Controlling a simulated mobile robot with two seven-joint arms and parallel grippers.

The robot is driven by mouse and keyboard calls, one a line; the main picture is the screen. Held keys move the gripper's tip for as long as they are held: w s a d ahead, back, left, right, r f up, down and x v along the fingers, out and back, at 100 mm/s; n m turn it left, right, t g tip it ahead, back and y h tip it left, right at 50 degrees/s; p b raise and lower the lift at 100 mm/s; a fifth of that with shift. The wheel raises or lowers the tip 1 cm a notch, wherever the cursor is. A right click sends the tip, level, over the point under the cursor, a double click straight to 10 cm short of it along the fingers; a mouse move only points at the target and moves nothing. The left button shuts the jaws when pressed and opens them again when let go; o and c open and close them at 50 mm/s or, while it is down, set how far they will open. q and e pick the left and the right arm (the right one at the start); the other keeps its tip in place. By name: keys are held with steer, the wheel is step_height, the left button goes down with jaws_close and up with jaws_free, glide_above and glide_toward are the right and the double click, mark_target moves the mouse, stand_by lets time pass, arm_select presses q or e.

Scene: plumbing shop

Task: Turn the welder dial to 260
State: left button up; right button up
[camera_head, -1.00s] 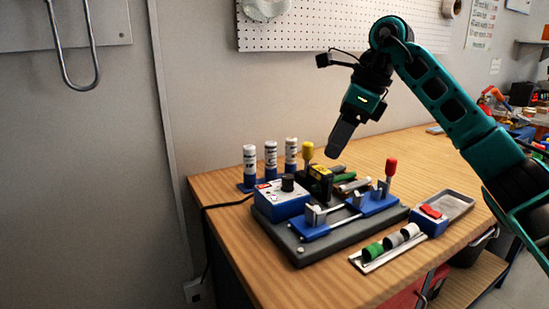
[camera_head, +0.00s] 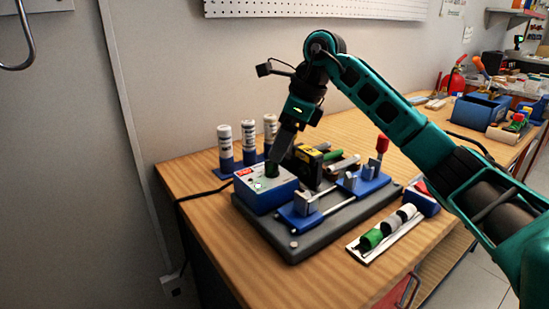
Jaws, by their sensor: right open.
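The welder control box (camera_head: 262,199) is blue with a pale top and a small red display, and it sits at the left end of a dark grey base plate. Its dark dial (camera_head: 271,170) stands up from the top. My right gripper (camera_head: 277,158) points down right at the dial, with its fingers open and overlapping the dial's upper part in the head view. I cannot tell whether the fingers touch the dial or stand around it. The dial's mark and the display's number are too small to read. My left gripper is not in view.
The base plate (camera_head: 294,245) also carries blue clamps with metal rods. White and blue cylinders (camera_head: 225,148) stand behind the box. A rack with green, grey and black pieces (camera_head: 372,238) lies at the front right. The wooden bench (camera_head: 205,215) is bare at the front left.

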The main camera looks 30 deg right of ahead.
mark_target(272, 167)
steer(key=shift+x, duration=1.8)
steer(key=c, duration=1)
